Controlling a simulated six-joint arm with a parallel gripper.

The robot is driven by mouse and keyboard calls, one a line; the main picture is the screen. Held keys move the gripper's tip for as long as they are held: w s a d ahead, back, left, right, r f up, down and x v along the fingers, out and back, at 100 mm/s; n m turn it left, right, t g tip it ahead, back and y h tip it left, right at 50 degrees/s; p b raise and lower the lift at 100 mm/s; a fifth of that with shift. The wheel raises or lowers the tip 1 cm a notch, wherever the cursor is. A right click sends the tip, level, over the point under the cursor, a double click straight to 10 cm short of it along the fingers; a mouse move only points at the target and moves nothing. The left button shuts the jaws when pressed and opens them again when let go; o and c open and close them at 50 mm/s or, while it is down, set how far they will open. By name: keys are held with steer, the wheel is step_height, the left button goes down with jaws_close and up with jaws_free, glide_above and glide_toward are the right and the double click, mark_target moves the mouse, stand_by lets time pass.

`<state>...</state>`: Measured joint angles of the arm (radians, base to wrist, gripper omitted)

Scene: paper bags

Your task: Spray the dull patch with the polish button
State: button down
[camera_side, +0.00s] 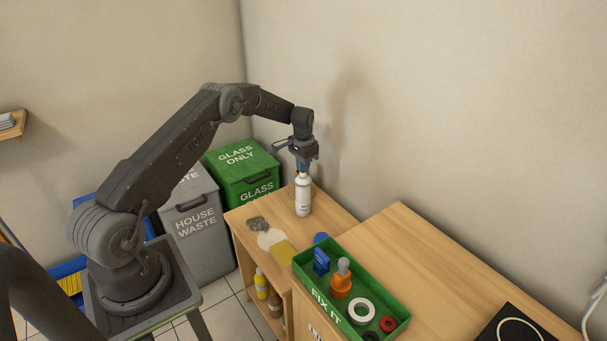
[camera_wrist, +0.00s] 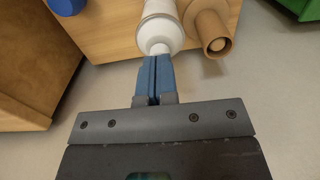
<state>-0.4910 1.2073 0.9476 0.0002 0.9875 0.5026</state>
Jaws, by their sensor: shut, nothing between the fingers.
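A white spray can (camera_side: 303,197) with dark print stands upright on the wooden cabinet top (camera_side: 330,222). It also shows in the wrist view (camera_wrist: 160,28), its narrow white top toward my fingers. My gripper (camera_side: 302,171) points down just over the can's top, its blue fingers closed together with nothing between them. In the wrist view, the fingertips (camera_wrist: 156,60) are close to the can's top; I cannot tell whether they touch it. I cannot pick out a dull patch for sure in either view.
A brown nozzled container (camera_wrist: 211,30) stands beside the can. A grey scouring pad (camera_side: 257,223), a pale disc (camera_side: 270,238) and a yellow sponge (camera_side: 285,252) lie near the cabinet's front. A green FIX IT tray (camera_side: 312,292) holds tapes and a bottle. Bins (camera_side: 241,160) stand behind.

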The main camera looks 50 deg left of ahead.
steer(key=shift+f, duration=0.45)
stand_by(0.8)
steer(key=shift+r, duration=0.45)
steer(key=shift+r, duration=3.5)
steer(key=shift+r, duration=0.1)
